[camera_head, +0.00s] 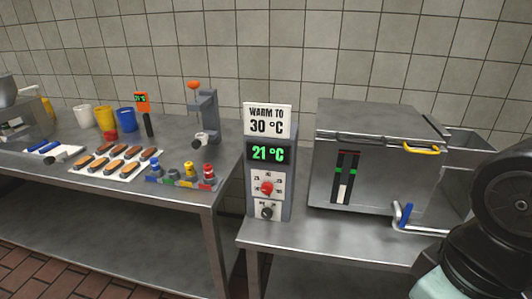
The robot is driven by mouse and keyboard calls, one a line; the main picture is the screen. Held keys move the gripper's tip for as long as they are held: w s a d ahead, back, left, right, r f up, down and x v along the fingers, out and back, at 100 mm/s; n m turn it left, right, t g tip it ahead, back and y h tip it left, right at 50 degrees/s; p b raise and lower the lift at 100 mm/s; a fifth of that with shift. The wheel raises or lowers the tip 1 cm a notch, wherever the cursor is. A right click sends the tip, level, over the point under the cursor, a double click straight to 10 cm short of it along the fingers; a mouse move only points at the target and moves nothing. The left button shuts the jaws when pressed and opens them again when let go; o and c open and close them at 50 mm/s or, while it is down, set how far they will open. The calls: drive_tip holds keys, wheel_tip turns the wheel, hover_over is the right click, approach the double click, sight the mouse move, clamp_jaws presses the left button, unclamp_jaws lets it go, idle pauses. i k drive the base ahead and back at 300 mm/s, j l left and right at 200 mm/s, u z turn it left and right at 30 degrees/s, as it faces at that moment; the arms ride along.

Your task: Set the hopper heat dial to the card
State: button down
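A grey control post (286,200) stands at the left end of the right-hand steel table. The white card (267,120) on top reads "WARM TO 30 °C". The display (268,153) below it shows 21 °C in green. Under that is a red dial (266,188) on a white plate with small marks around it; its exact setting is too small to read. A black knob (267,213) sits below on another plate. The steel hopper box (365,150) stands to the right. My gripper is out of view; only dark links of my arm show at the lower right.
The hopper has a yellow handle (421,149), a gauge with green marks (346,178) and a blue-handled lever (406,215). A gap separates this table from the left table (195,190), which holds cups, sandwich pieces, a press and colored bottles. Bare tabletop (330,235) lies before the hopper.

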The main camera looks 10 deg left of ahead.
sight(267, 188)
drive_tip(key=i+l+u, duration=0.2)
drive_tip(key=l, duration=0.2)
drive_tip(key=l+u, duration=0.2)
drive_tip(key=l, duration=0.15)
drive_tip(key=u, duration=1.35)
